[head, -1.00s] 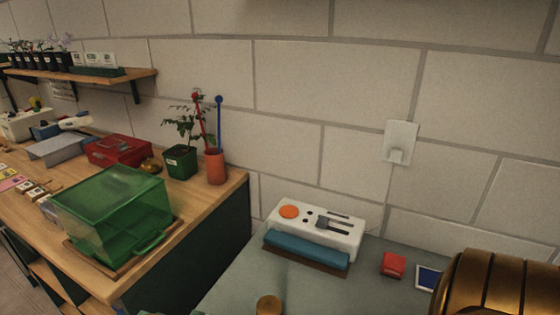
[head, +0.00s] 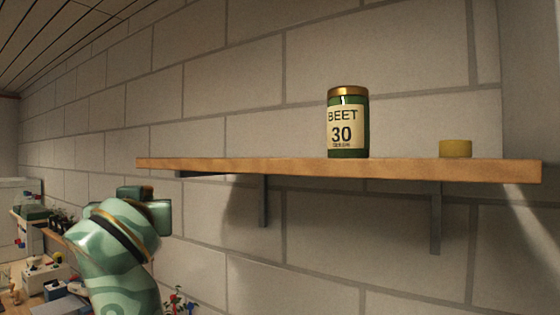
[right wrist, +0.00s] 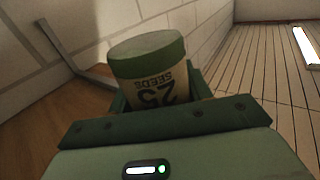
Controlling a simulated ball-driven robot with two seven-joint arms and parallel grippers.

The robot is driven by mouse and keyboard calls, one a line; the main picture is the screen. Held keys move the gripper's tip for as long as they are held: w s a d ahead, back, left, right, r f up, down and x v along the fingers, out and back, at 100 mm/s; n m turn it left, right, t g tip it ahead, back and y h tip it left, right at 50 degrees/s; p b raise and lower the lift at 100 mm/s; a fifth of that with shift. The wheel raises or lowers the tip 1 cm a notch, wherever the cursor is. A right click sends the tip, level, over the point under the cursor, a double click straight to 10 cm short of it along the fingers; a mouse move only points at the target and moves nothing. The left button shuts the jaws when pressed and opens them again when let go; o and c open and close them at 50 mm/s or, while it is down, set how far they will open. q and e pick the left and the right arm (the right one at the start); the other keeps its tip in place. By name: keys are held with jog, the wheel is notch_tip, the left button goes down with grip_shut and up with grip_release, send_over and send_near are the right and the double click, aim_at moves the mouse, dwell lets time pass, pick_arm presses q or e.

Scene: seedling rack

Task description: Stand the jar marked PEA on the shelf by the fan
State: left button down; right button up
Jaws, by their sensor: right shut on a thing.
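In the right wrist view my right gripper (right wrist: 160,92) is shut on a jar (right wrist: 148,65) with a green end and a cream label. The label reads 25 SEEDS upside down; its name is hidden by the gripper. In the head view a mint arm with a dark green hand (head: 145,200) rises at lower left, below the wooden shelf's (head: 330,169) left end. The shelf holds a jar marked BEET 30 (head: 347,125), upright with a gold lid. No fan shows.
The shelf is bare left of the BEET jar and between the two. Brackets (head: 436,215) hang below. In the wrist view a bracket (right wrist: 70,45) shows at left.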

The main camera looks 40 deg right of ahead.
jog(key=s+d+r+m+g+h+p, duration=0.2)
jog(key=s+r+m+g+h+p, duration=0.25)
jog(key=r, duration=0.45)
jog(key=s+d+r+m+g+h+p, duration=0.1)
jog(key=s+r+m+g+h+p, duration=0.35)
jog(key=r, duration=0.45)
jog(key=s+d+r+m+g+h+p, duration=0.2)
jog(key=s+r+m+g+h+p, duration=0.15)
jog(key=s+r+g, duration=0.4)
jog(key=shift+m, duration=0.55)
jog(key=d+f, duration=0.2)
jog(key=d, duration=0.2)
jog(key=d+f+p, duration=0.1)
jog(key=d+f, duration=0.2)
jog(key=d, duration=0.1)
jog(key=d+f+p, duration=0.1)
jog(key=d+f, duration=0.1)
jog(key=d, duration=0.3)
jog(key=shift+w+f, duration=0.15)
jog(key=shift+w, duration=0.1)
jog(key=shift+d+f+t, duration=0.15)
jog(key=shift+f+t, duration=0.1)
jog(key=f+p, duration=0.2)
jog(key=shift+d+f, duration=0.2)
jog(key=shift+f, duration=0.2)
jog(key=shift+d+f, duration=0.1)
jog(key=shift+f, duration=0.55)
jog(key=o, duration=1)
